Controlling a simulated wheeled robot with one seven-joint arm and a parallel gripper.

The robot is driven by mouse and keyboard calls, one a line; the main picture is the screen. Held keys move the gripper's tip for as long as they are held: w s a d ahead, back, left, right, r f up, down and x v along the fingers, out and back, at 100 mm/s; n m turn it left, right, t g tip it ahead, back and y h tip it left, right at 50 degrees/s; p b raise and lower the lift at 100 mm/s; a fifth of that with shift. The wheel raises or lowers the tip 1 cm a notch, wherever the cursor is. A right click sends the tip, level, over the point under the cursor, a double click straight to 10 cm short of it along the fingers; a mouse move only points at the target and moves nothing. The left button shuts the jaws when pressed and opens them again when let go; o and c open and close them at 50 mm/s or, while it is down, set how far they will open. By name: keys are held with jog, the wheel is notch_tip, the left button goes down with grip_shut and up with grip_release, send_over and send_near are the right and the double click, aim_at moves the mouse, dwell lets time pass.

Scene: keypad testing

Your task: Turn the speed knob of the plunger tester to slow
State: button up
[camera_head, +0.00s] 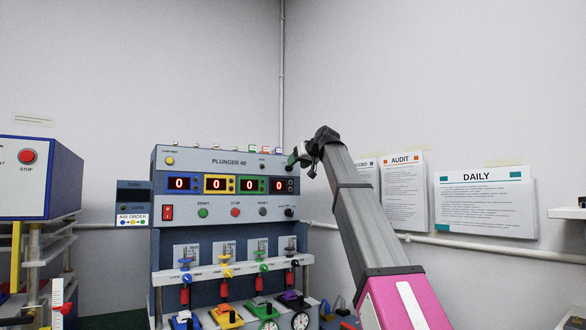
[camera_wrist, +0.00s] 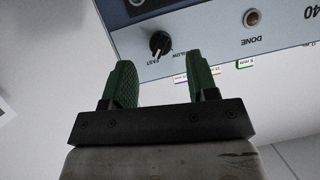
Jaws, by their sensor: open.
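The plunger tester (camera_head: 225,207) is a grey-blue panel machine against the back wall. In the wrist view its panel appears upside down at the top. The black speed knob (camera_wrist: 160,43) is there, with FAST and SLOW lettering beside it. A pale pointer mark on the knob seems to lie on the FAST side, but it is small. My gripper (camera_wrist: 164,72) has two green fingers, open and empty, apart from the knob; the knob lies between and beyond the fingertips. In the head view my gripper (camera_head: 294,158) is at the panel's upper right corner and hides most of that corner.
The DONE lamp (camera_wrist: 252,18) is near the knob. Several small coloured labelled pieces stand along the tester's top edge. A second tester (camera_head: 38,178) stands at the left. Posters hang on the right wall, including DAILY (camera_head: 485,202).

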jog(key=shift+x, duration=1.85)
jog(key=c, duration=0.9)
jog(key=shift+s+a+f+n+t+h, duration=0.1)
jog(key=shift+n+t+h, duration=0.75)
jog(key=shift+n, duration=1)
jog(key=shift+s+a+f+n+t+h, duration=0.1)
jog(key=shift+n+t+h, duration=0.75)
jog(key=shift+n, duration=1.05)
jog(key=shift+s+a+f+n+t+h, duration=0.1)
jog(key=shift+n+t+h, duration=0.75)
jog(key=shift+n, duration=1)
